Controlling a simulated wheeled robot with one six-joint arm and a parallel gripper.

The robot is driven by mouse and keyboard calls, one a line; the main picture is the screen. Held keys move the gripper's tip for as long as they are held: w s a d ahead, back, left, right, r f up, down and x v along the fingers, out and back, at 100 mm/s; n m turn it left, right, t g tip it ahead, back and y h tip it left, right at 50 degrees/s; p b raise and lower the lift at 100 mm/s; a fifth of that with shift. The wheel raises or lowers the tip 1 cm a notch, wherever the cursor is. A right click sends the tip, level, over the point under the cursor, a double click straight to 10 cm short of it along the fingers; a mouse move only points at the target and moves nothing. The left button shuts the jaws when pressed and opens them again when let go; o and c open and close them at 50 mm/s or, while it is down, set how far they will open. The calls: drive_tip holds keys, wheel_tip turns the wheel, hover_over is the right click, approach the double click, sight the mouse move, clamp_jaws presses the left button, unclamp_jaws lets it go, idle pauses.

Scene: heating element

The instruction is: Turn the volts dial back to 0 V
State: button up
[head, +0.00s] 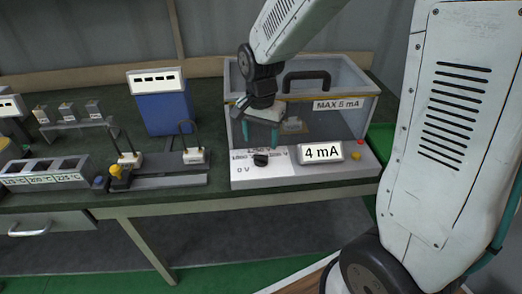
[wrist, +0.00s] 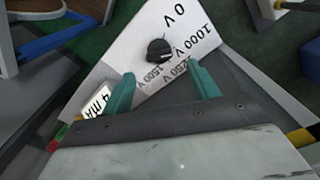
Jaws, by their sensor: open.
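The volts dial is a black knob (head: 261,159) on the white front panel of the box, left of the 4 mA display (head: 321,152). In the wrist view the black knob (wrist: 159,51) sits among the labels 0 V, 1000 V, 1250 V and 1500 V. I cannot tell surely which label it points at. My gripper (head: 260,133) is above the panel, slightly behind the dial in the head view. In the wrist view my gripper (wrist: 160,74) has its teal fingers wide apart with nothing between them. The fingers appear clear of the knob.
A clear box with a black handle (head: 306,77) and a MAX 5 mA label stands behind the panel. Red and yellow buttons (head: 353,182) are at its right end. A blue meter (head: 163,108) and a stand with a yellow knob (head: 116,171) are left.

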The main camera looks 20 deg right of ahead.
sight(261, 155)
wheel_tip(261, 155, down, 5)
drive_tip(key=shift+f, duration=0.2)
drive_tip(key=c, duration=1)
